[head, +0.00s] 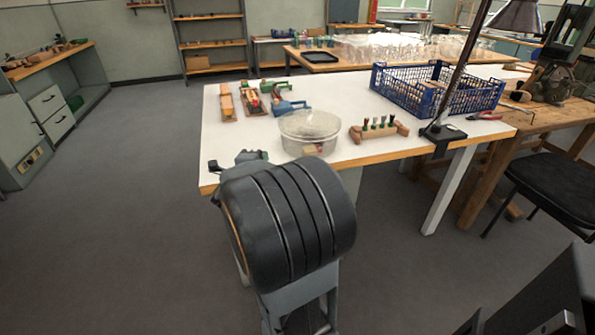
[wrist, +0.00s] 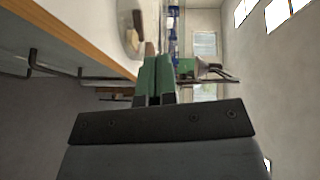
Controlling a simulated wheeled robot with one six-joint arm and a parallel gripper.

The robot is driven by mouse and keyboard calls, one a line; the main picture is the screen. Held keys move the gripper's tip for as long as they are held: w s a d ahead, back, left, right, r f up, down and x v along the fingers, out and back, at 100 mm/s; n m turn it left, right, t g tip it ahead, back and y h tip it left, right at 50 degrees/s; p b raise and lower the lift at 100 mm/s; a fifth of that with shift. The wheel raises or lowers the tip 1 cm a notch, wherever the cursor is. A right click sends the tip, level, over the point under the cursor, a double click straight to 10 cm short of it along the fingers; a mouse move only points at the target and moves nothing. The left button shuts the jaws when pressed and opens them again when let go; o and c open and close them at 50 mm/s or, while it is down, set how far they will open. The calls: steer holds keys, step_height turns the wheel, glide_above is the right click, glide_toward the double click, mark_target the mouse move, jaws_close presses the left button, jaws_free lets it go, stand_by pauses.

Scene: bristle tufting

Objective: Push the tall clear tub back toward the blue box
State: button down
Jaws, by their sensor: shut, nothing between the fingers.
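The clear tub (head: 308,130) is round and see-through and stands upright near the front edge of the white table. A small reddish and tan thing shows low at its front. The blue box (head: 408,96), an open lattice crate, stands farther back and to the right, well apart from the tub. My gripper (wrist: 157,80) shows in the wrist view with its green fingers together and nothing between them. In the head view my arm hides most of it, left of and in front of the tub. A clear rounded shape at the top of the wrist view looks like the tub (wrist: 129,26).
A wooden holder with several dark pegs (head: 378,128) stands right of the tub. A blue fixture (head: 290,106) and wooden pieces (head: 227,103) lie behind and left of it. A black lamp base (head: 442,133) stands near the right front edge. The table's left front is mostly clear.

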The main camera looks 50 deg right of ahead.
steer(key=s+d+f+m+g+h+b, duration=0.2)
steer(key=s+d+f+m+g, duration=0.2)
steer(key=s+f+m+g, duration=0.1)
steer(key=b, duration=0.1)
glide_toward(302, 143)
steer(key=s+d, duration=0.2)
steer(key=d, duration=0.2)
steer(key=shift+w+d+f, duration=0.15)
steer(key=shift+w+d, duration=0.3)
steer(key=shift+d, duration=0.1)
steer(key=shift+w+d+f, duration=0.15)
steer(key=shift+w+d, duration=0.3)
steer(key=shift+d, duration=0.1)
steer(key=shift+w+d, duration=0.4)
steer(key=shift+w, duration=0.15)
